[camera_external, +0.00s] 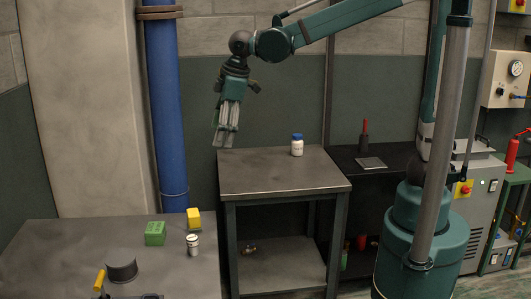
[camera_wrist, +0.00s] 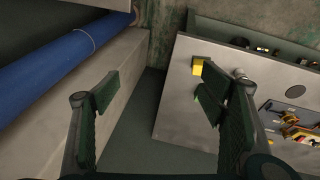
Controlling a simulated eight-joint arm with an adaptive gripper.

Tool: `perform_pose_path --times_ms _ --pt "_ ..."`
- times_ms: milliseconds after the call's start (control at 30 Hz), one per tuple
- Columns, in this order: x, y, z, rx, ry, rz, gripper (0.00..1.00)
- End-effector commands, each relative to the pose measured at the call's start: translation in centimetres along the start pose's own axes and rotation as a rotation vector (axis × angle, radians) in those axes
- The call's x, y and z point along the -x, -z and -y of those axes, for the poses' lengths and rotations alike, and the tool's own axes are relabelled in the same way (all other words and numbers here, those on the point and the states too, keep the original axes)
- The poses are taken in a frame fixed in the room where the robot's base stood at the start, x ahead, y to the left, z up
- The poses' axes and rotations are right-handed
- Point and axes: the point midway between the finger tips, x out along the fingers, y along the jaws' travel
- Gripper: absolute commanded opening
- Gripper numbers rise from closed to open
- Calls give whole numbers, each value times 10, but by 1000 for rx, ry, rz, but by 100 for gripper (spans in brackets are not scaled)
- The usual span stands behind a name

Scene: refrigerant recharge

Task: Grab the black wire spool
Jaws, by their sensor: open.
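A dark, short cylinder that looks like the black wire spool (camera_external: 121,269) stands on the grey table at the lower left in the external view. In the wrist view it seems to be the dark disc (camera_wrist: 296,91) at the right. My gripper (camera_external: 224,141) hangs pointing down, high above and to the right of that table in the external view. Its fingers (camera_wrist: 157,95) are spread apart with nothing between them. The right finger covers part of the left table in the wrist view.
The left table (camera_external: 55,250) also holds a green block (camera_external: 155,233), a yellow block (camera_external: 194,218), a small white can (camera_external: 192,244) and a yellow-handled tool (camera_external: 99,281). A middle table (camera_external: 270,180) bears a blue-capped white bottle (camera_external: 297,145). A blue pipe (camera_external: 168,100) rises behind.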

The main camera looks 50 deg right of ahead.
Motion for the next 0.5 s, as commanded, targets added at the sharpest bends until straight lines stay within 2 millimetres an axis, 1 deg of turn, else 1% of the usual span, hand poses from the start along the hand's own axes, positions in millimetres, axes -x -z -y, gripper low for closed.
perform_pose_path --times_ms 33,267,500 --pt "-2 14 3 27 6 5 71" --pt "-19 62 22 149 33 35 71" --pt "-39 111 47 276 62 64 71"
